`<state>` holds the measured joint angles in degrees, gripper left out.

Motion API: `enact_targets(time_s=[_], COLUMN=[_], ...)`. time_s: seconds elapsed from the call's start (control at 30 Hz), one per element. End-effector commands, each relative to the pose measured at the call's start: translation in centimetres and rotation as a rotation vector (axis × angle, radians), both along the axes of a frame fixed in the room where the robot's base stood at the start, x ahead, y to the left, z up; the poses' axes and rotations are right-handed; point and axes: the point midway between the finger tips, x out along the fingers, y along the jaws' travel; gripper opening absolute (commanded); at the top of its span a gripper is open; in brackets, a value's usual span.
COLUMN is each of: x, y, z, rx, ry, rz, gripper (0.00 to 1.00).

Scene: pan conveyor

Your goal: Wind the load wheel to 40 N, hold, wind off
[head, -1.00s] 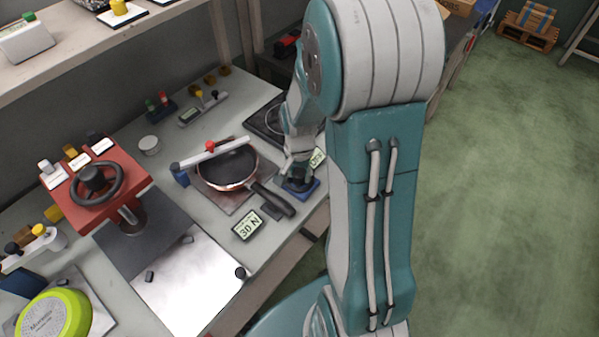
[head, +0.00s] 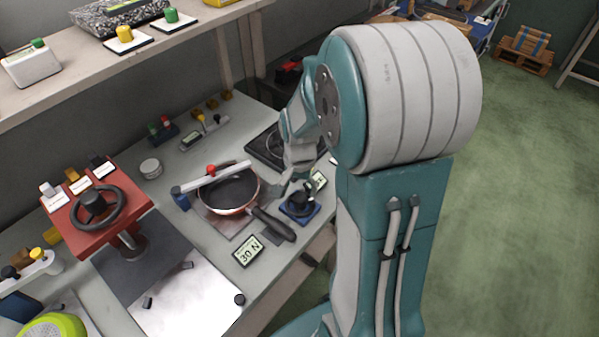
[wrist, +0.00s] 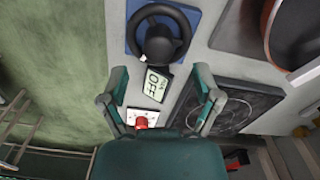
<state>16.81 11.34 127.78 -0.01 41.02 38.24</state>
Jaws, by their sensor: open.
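A small black handwheel (head: 300,204) sits on a blue base at the bench's front edge. It also shows in the wrist view (wrist: 160,42), beyond the fingertips. A small display (head: 318,180) stands beside it; in the wrist view that display (wrist: 156,84) seems to read OFF. My gripper (head: 290,184) is open and empty, raised a little off the wheel; its fingers spread apart in the wrist view (wrist: 162,97). A display reading 30 N (head: 248,251) lies near the pan handle. A larger black wheel (head: 97,207) is on a red stand at left.
A dark pan (head: 232,190) sits under a pale bar (head: 222,174) with a red knob, its handle reaching toward the blue base. A black hotplate (wrist: 228,108) lies close to my gripper. A metal plate (head: 190,295) is at the front left. A shelf (head: 100,75) overhangs the bench's back.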

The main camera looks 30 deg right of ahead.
Motion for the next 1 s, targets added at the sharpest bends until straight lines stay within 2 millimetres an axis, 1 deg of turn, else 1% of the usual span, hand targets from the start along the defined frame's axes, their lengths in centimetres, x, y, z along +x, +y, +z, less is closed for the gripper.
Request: enact_targets(time_s=[0.03, 0.2, 0.3, 0.4, 0.5, 1.0], x=[0.0, 0.0, 0.1, 0.0, 0.0, -0.1], y=[0.0, 0.1, 0.1, 0.1, 0.1, 0.2], z=[1.2, 4.5, 5.9, 6.6, 6.9, 7.1], rx=[-0.002, -0.001, 0.0, 0.0, 0.001, -0.001], ry=[-0.005, -0.002, 0.0, 0.001, 0.004, -0.001], rz=[0.0, 0.0, 0.0, 0.0, 0.0, 0.008], gripper=[0.82, 0.82, 0.82, 0.82, 0.82, 0.82])
